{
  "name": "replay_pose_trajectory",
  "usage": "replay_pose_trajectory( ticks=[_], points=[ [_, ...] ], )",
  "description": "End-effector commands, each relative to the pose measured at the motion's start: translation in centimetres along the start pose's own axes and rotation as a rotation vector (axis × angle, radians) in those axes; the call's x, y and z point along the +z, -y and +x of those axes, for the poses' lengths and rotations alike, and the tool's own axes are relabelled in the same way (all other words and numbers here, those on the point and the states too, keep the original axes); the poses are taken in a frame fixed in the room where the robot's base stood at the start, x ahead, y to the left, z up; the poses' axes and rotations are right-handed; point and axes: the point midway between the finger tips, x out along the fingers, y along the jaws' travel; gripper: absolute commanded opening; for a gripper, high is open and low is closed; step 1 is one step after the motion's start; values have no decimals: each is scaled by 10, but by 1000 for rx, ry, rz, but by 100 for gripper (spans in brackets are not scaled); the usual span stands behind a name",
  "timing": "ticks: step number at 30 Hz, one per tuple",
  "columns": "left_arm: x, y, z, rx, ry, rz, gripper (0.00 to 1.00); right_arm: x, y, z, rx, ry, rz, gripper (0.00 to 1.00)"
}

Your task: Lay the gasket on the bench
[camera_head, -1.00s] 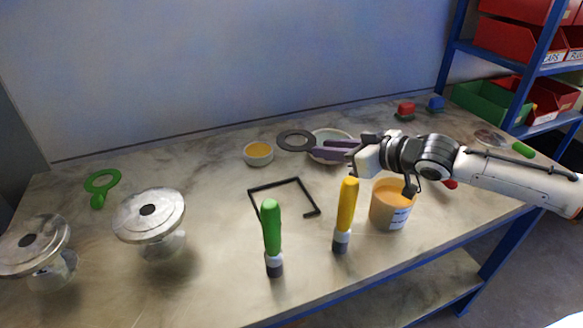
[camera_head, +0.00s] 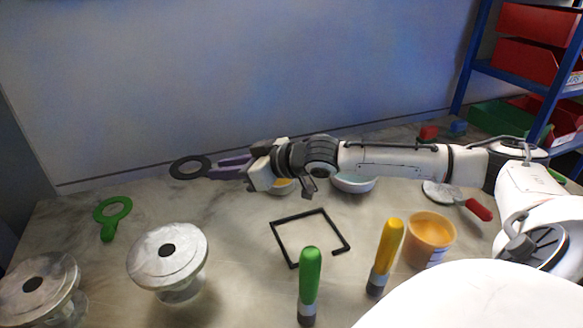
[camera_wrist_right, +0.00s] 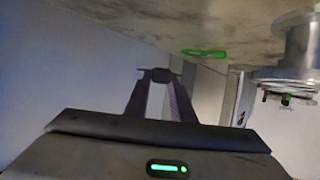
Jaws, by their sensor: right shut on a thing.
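The gasket (camera_head: 179,172) is a dark grey flat ring. My right gripper (camera_head: 215,168) is shut on its right edge, and the ring sticks out to the left of the purple fingers. In the head view it shows against the foot of the wall, near the bench's back edge, and looks raised above the bench (camera_head: 225,240). In the right wrist view the gasket (camera_wrist_right: 160,75) is a small dark edge between the tips of the fingers. My left gripper is not in view.
A black square frame (camera_head: 285,218), green-handled (camera_head: 309,275) and yellow-handled (camera_head: 388,250) tools and an orange tub (camera_head: 430,238) occupy the middle. Bare bench lies between the green ring and the frame.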

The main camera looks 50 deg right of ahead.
Motion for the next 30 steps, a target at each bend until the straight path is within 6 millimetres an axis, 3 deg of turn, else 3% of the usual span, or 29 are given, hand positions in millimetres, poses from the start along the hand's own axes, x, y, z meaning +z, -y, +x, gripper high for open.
replay_pose_trajectory(
  ticks=[7,21,30],
  points=[
    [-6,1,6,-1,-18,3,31,42,-1,16,3,5,4,0],
    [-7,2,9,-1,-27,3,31,89,2,38,-2,3,1,0],
    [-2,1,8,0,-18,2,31,92,1,39,-2,1,-2,0]
  ],
)
